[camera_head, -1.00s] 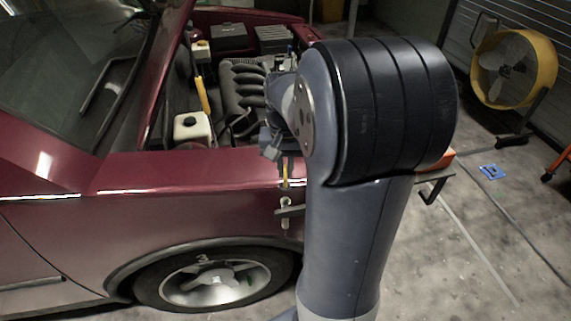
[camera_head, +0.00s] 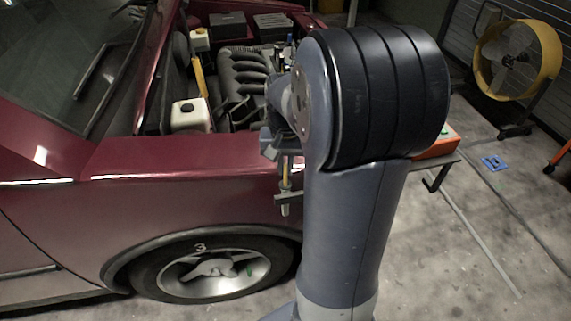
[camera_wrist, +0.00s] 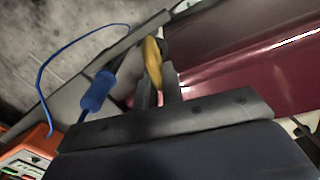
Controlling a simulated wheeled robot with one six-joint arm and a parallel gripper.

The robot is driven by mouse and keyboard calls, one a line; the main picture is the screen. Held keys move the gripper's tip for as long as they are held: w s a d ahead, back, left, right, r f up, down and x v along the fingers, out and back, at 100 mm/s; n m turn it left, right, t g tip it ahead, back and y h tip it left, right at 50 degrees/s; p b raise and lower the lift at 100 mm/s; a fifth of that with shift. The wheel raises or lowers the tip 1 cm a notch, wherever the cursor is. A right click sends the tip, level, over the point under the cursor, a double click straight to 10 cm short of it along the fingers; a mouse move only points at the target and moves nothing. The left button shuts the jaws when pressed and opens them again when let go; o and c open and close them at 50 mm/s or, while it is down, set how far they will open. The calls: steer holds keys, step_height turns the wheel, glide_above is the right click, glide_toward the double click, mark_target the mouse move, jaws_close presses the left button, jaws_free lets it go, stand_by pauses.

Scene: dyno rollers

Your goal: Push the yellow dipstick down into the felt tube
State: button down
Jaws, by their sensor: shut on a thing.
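My gripper (camera_head: 274,145) is in front of the car's fender and shut on the yellow dipstick (camera_head: 286,171), which hangs down from it, roughly upright. In the wrist view the yellow dipstick (camera_wrist: 153,62) runs out from between the two dark fingers of my gripper (camera_wrist: 159,88). The felt tube (camera_head: 285,205) is a short pale grey tube on a bracket, directly below the dipstick. The dipstick's lower end is close to the tube's mouth; I cannot tell whether it is inside. My arm hides part of the bracket.
The dark red car (camera_head: 180,185) stands at left with its engine bay open. A blue-handled tool (camera_wrist: 97,92) and blue cable show beside the gripper in the wrist view. An orange box (camera_head: 438,148) lies on a bench at right. A yellow fan (camera_head: 535,60) stands far right.

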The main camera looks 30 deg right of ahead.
steer(key=c, duration=1.5)
jaws_free()
steer(key=shift+o, duration=0.2)
steer(key=shift+r, duration=0.1)
step_height(320, 180, up, 11)
steer(key=shift+f+p, duration=0.15)
steer(key=shift+p, duration=0.2)
steer(key=shift+f, duration=0.1)
